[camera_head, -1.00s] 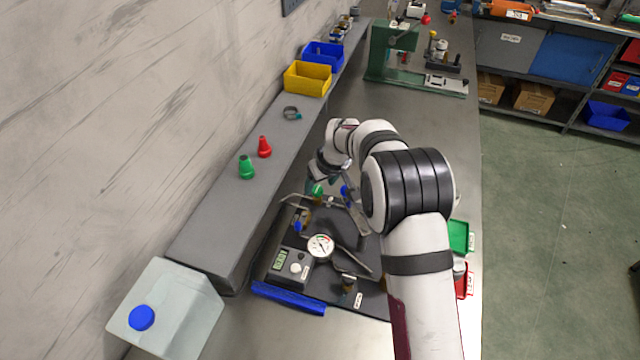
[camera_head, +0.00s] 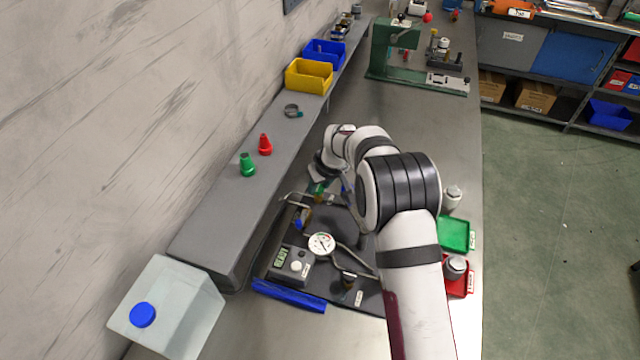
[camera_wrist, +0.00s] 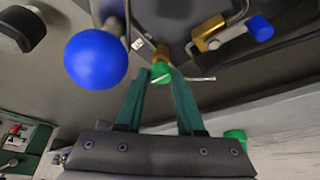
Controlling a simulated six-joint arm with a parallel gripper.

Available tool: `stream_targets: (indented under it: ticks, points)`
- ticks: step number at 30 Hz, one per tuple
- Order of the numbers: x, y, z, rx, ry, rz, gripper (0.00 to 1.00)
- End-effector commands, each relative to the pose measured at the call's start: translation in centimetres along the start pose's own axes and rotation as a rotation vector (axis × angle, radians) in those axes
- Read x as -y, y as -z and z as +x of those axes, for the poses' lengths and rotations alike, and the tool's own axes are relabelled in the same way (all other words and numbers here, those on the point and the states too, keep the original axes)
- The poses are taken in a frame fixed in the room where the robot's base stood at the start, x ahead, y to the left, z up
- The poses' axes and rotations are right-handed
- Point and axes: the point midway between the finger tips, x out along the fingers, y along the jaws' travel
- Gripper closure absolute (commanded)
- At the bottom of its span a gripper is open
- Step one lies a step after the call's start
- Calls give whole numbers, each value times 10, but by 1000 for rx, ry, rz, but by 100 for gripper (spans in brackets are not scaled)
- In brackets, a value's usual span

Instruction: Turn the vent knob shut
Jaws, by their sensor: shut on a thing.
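The green knob (camera_wrist: 160,73) sits on a brass fitting in the wrist view, with a thin metal bar beside it. My gripper (camera_wrist: 162,79) has its two green fingers closed on the knob's sides. In the head view my gripper (camera_head: 318,186) is at the back of the dark rig plate (camera_head: 330,288), and the knob is mostly hidden there. A white dial gauge (camera_head: 321,244) and a box with a green display (camera_head: 290,262) stand on the plate. No label on the knob is readable.
A big blue ball knob (camera_wrist: 95,60) is close left of my fingers in the wrist view. A blue-tipped brass valve (camera_wrist: 212,32) is to the right. A grey shelf (camera_head: 215,205) runs along the left, holding green and red cones. Green (camera_head: 455,236) and red trays lie right.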

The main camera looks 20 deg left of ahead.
Motion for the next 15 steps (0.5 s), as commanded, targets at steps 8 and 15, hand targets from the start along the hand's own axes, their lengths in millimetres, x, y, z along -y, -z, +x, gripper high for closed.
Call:
stream_targets:
  ticks: [8, 15]
  points:
    - [0, 0, 0, 1, -18, 42, 100]
    - [2, 0, 0, 1, -78, 186, 100]
